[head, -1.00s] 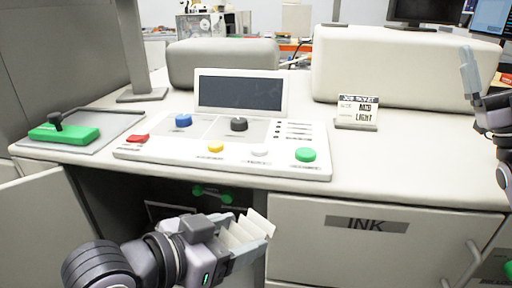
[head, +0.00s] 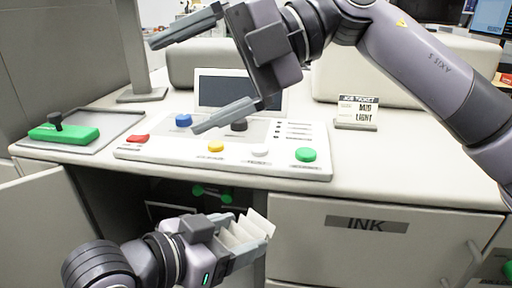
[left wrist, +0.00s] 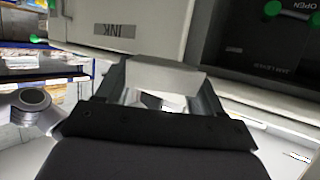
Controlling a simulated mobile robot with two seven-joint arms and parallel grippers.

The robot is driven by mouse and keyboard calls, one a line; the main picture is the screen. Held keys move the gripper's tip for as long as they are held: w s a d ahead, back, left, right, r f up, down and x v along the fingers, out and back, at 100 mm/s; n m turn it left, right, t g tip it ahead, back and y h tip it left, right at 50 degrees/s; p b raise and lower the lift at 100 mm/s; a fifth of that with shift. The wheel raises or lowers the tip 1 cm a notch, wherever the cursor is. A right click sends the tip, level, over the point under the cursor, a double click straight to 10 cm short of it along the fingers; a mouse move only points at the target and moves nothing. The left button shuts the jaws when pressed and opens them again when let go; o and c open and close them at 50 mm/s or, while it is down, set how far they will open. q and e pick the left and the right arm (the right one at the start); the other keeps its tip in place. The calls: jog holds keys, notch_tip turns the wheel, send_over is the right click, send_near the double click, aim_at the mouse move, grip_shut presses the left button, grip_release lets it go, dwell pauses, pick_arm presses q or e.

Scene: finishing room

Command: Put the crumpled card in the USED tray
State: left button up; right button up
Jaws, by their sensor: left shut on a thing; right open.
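My left gripper (head: 250,243) is shut on the crumpled card (head: 245,230), a white zigzag-folded piece, low in front of the open cabinet under the counter. In the left wrist view the card (left wrist: 165,76) spans between the fingers. My right gripper (head: 174,87) is open and empty, with its fingers spread above the control console. I cannot make out a tray marked USED in either view.
The console (head: 320,160) has coloured buttons and a dark screen. The open cabinet holds a green-knobbed handle (head: 212,195). An INK drawer (head: 300,240) is at its right. A green lever block (head: 65,133) and a job ticket stand (head: 357,112) are on the counter.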

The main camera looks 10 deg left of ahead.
notch_tip(320, 180, down, 6)
jog(key=w+m+t+h, duration=0.2)
jog(key=m+t+h, duration=0.15)
jog(key=h, duration=0.25)
jog(key=m+h, duration=0.5)
jog(key=h, duration=0.2)
send_over(256, 217)
notch_tip(256, 217, down, 5)
jog(key=shift+t, duration=0.45)
notch_tip(256, 217, down, 12)
jog(key=shift+r, duration=0.15)
jog(key=c, duration=1.1)
pick_arm(q)
jog(key=o, duration=1.1)
